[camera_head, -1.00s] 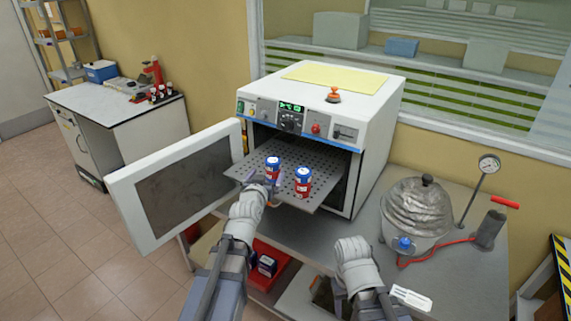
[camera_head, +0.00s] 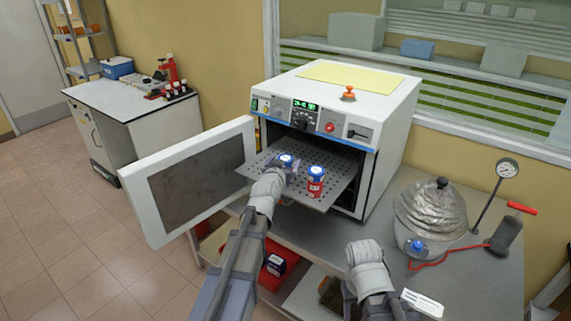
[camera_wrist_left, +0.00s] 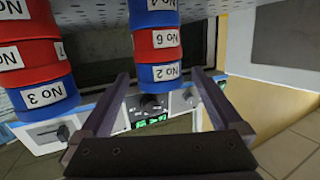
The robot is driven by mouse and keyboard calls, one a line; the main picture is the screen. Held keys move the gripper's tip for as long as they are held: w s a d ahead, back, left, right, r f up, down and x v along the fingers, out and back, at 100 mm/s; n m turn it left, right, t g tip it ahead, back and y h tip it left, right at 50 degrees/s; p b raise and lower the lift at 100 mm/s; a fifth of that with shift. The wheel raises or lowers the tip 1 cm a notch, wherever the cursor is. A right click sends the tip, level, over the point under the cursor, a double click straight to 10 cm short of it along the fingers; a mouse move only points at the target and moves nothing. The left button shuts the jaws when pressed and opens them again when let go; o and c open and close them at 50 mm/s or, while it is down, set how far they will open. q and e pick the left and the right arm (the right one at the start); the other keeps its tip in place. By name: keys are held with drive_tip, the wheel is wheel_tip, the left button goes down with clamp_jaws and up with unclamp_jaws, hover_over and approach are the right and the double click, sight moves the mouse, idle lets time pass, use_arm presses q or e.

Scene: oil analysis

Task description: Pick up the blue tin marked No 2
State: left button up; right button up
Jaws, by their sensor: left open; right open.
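The blue tin marked No 2 (camera_wrist_left: 166,73) is the end tin of a stack in the left wrist view, where the scene appears upside down. It is beyond a red tin marked No 6 (camera_wrist_left: 157,40) and a blue tin marked No 4 (camera_wrist_left: 152,5). My left gripper (camera_wrist_left: 160,80) is open, with a finger on each side of the No 2 tin and gaps visible. In the head view this stack's blue top (camera_head: 287,160) shows at my left gripper (camera_head: 282,172), which hides its lower part. My right gripper (camera_head: 366,258) is low, away from the tins; its fingers are hidden.
A second stack with a blue tin marked No 3 (camera_wrist_left: 45,96) stands close beside; it also shows in the head view (camera_head: 316,182). Both stand on a perforated shelf (camera_head: 335,165) pulled from the white oven (camera_head: 345,100). The oven door (camera_head: 190,180) hangs open at left.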

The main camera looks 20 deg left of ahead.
use_arm(q)
drive_tip(key=shift+c, duration=0.6)
drive_tip(key=c, duration=1.3)
